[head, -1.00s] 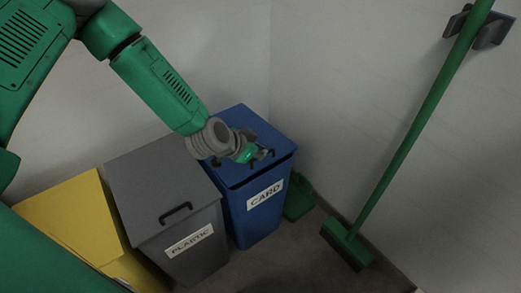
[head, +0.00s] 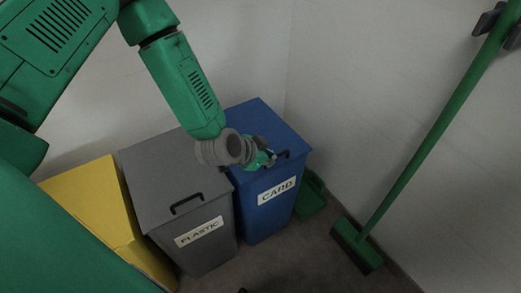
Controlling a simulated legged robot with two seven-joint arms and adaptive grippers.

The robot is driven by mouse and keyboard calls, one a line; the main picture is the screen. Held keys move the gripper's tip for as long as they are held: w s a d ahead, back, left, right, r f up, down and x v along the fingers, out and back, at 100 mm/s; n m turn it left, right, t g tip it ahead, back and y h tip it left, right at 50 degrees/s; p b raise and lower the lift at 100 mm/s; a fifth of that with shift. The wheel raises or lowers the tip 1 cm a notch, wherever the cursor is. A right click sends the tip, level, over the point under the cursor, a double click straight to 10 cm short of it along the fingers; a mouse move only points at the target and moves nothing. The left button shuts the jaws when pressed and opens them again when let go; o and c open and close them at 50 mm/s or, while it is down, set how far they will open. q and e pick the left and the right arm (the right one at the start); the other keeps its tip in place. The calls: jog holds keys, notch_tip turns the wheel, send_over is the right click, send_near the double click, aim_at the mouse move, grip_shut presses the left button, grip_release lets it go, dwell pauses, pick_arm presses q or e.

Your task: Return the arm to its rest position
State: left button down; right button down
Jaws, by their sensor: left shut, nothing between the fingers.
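My left arm comes in green from the upper left. Its left gripper (head: 268,160) is in front of the lid of the blue bin labelled CARD (head: 268,200), near the bin's dark handle. The gripper is shut with nothing seen in it. Whether it touches the handle or lid cannot be told from this view. The lid looks closed. My right gripper is not in view.
A grey bin labelled PLASTIC (head: 162,178) and a yellow bin (head: 92,203) stand to the left of the blue one. A green dustpan (head: 312,195) and a green broom (head: 420,150) are at the right. Bare floor (head: 300,255) lies in front.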

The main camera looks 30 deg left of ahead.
pick_arm(q)
jog(key=v, duration=0.8)
jog(key=shift+r, duration=0.55)
jog(key=s+a+f+n+g+y+p, duration=0.1)
jog(key=s+f+n+g+p, duration=0.2)
jog(key=s, duration=0.8)
jog(key=s+a+f+n+g+y+p, duration=0.1)
jog(key=s+f+n+g+p, duration=0.2)
jog(key=s, duration=0.9)
jog(key=shift+s+f+g+p, duration=0.2)
jog(key=shift+f+g+p, duration=0.4)
jog(key=shift+g+p, duration=0.5)
